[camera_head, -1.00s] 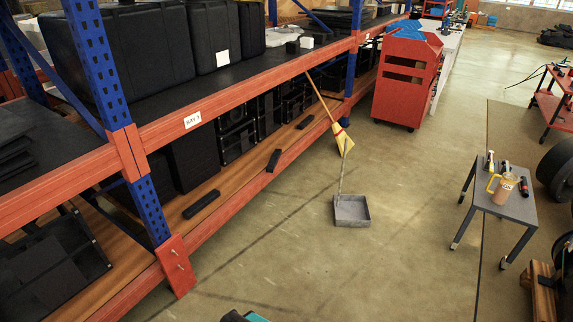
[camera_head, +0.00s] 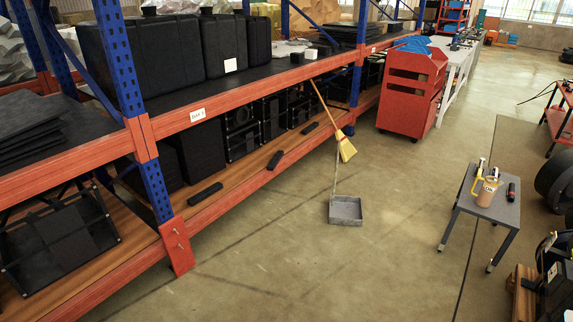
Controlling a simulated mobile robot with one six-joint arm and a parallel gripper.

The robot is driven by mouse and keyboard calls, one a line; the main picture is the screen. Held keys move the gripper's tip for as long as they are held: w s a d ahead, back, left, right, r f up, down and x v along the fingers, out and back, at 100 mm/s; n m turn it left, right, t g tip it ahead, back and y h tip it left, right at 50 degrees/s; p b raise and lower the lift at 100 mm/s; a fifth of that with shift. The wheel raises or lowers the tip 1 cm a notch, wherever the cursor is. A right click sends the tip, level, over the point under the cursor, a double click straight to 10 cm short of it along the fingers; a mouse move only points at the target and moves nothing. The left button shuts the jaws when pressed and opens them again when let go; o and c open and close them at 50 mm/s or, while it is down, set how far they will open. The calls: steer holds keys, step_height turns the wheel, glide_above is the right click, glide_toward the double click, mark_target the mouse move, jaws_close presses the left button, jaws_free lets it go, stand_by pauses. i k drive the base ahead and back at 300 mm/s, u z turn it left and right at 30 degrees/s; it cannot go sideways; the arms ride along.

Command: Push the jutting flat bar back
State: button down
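Three black flat bars lie on the wooden lower shelf (camera_head: 232,178) of the rack. The middle flat bar (camera_head: 275,160) juts out toward the aisle, and its near end overlaps the red front beam (camera_head: 235,184). The near flat bar (camera_head: 204,195) lies further left, back from the beam's front face. The far flat bar (camera_head: 310,128) is smaller in the picture and also lies near the shelf edge. My gripper does not show in the current head view.
A broom (camera_head: 346,148) leans on the rack beyond the middle bar, with a grey dustpan (camera_head: 346,211) on the floor. A blue upright with a red foot plate (camera_head: 177,246) stands at left. A red cart (camera_head: 410,90) and small table (camera_head: 490,203) stand right.

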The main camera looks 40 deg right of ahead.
mark_target(275, 161)
steer(key=k, duration=0.15)
steer(key=z, duration=0.35)
steer(key=i, duration=0.5)
steer(key=z, duration=0.75)
steer(key=i, duration=1.75)
steer(key=u, duration=0.25)
steer(key=i, duration=0.7)
steer(key=u, duration=0.75)
steer(key=i, duration=0.45)
steer(key=u, duration=0.25)
